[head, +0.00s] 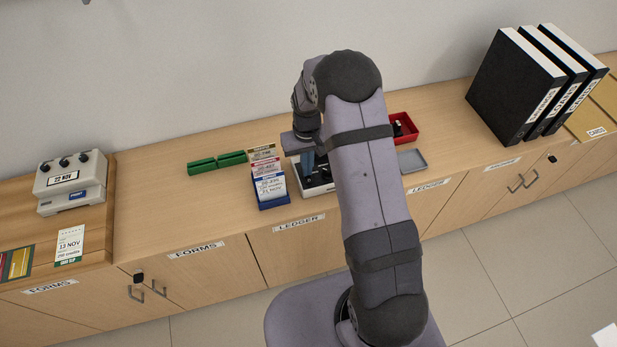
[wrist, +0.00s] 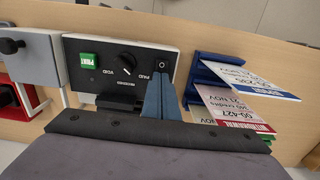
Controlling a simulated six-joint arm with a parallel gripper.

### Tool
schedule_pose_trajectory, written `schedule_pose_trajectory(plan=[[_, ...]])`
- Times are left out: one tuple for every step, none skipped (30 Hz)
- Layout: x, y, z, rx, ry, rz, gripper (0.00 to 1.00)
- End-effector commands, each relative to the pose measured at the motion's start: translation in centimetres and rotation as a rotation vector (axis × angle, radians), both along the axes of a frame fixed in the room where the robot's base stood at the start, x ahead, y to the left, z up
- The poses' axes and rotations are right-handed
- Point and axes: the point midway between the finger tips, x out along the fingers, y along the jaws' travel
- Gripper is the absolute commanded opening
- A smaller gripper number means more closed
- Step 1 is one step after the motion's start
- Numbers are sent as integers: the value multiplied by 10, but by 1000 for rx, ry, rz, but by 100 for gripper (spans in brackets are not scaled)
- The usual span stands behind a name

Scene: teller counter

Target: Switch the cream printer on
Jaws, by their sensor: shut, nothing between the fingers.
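The printer is a pale cream-white box with a black top panel, mostly hidden by my arm in the head view (head: 318,189). In the wrist view its black panel (wrist: 98,62) carries a green PRINT button (wrist: 89,60), a round black selector knob (wrist: 127,64) and a small black switch marked with a circle (wrist: 162,65). My gripper (wrist: 161,80) is shut and empty, its blue fingertips at the near edge of the switch. I cannot tell whether they touch it. In the head view my gripper (head: 308,163) points down over the printer.
Card racks, including a blue one (head: 272,204), stand close beside the printer. Green holders (head: 217,162), a date device (head: 72,182) and black binders (head: 515,87) stand farther off.

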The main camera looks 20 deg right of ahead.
Motion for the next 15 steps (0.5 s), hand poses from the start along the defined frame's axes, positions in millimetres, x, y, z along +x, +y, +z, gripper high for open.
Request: schedule_pose_trajectory(plan=[[0,0,-1,0,0,0,0],[0,0,-2,0,0,0,0],[0,0,-2,0,0,0,0],[0,0,-3,0,0,0,0],[0,0,-3,0,0,0,0],[0,0,-4,0,0,0,0],[0,0,-4,0,0,0,0],[0,0,-4,0,0,0,0],[0,0,-5,0,0,0,0],[0,0,-6,0,0,0,0],[0,0,-6,0,1,0,0],[0,0,-7,0,1,0,0],[0,0,-7,0,1,0,0],[0,0,-8,0,1,0,0],[0,0,-8,0,1,0,0]])
